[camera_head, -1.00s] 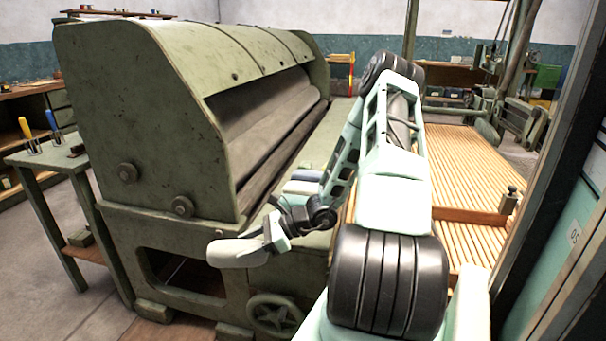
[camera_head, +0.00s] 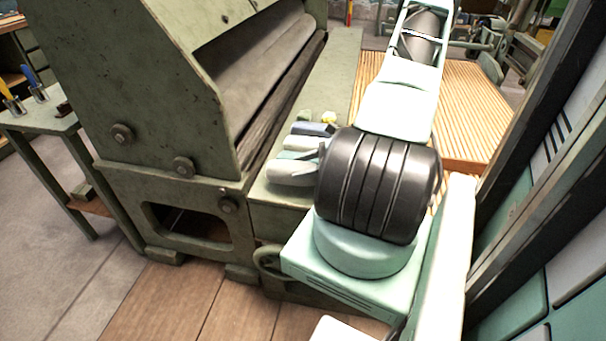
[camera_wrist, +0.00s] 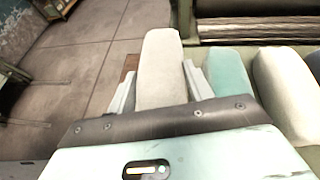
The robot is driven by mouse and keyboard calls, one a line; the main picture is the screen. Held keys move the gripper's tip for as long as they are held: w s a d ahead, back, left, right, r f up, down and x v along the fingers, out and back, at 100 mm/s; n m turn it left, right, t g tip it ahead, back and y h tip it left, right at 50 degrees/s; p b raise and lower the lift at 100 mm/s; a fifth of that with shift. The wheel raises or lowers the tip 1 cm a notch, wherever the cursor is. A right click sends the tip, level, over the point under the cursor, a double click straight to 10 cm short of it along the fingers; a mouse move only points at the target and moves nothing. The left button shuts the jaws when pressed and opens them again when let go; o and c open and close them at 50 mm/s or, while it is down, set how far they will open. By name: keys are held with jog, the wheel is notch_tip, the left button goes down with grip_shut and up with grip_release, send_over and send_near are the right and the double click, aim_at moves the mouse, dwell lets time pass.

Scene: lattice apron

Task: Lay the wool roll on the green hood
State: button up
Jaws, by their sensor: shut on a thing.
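The pale wool roll (camera_head: 291,173) is between the fingers of my gripper (camera_wrist: 160,88). It also shows in the wrist view as a cream, rounded roll (camera_wrist: 160,62), with a finger on each side. My gripper is shut on it. In the head view my arm hides most of the gripper. The held roll is beside a teal roll (camera_wrist: 232,72) and another cream roll (camera_wrist: 286,88). The green hood (camera_head: 110,70) covers the big machine at left in the head view. Its top is cut off by the picture's upper edge.
Dark rollers (camera_head: 262,85) lie in the machine's opening. A dark blue roll (camera_head: 313,129) lies farther along the row. A slatted wooden apron (camera_head: 470,100) is at right. A small table (camera_head: 45,120) with tools is at left, with open floor before it.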

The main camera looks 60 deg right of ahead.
jog(key=shift+f, duration=2)
jog(key=shift+f, duration=0.15)
jog(key=o, duration=1.3)
